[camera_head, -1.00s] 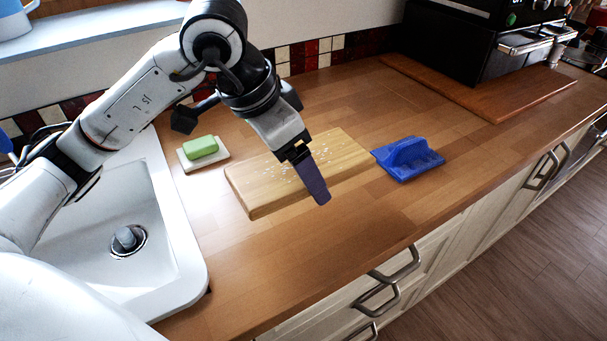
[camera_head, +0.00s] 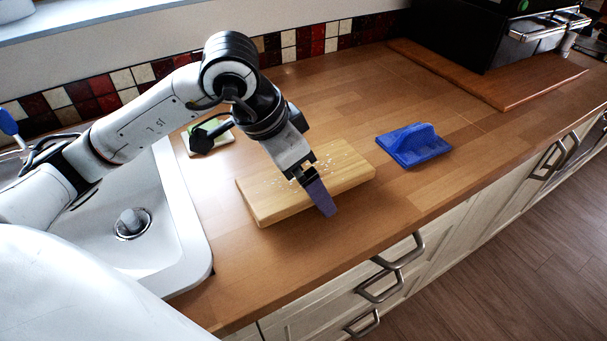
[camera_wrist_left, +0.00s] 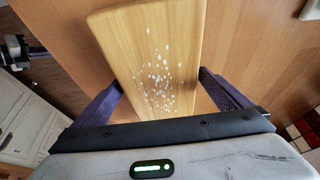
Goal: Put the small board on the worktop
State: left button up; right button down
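The small board (camera_head: 330,172) is pale wood with white specks on top. It is over the worktop (camera_head: 345,95), roughly level; I cannot tell whether its underside touches the worktop. My left gripper (camera_head: 316,185) is across the board. In the left wrist view the board (camera_wrist_left: 150,30) sits between the two dark purple fingers of the gripper (camera_wrist_left: 160,85), which press against its two long edges. In the head view, one finger hangs down past the board's front edge, and the other finger is hidden.
A blue tool with a handle (camera_head: 413,146) lies right of the board. A white sink (camera_head: 185,235) is at left. A larger brown board (camera_head: 510,90) lies at back right. The worktop's front edge is close.

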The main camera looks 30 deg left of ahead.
pick_arm(q)
jog(key=shift+r+p, duration=0.25)
jog(key=shift+p, duration=0.15)
jog(key=v, duration=1.2)
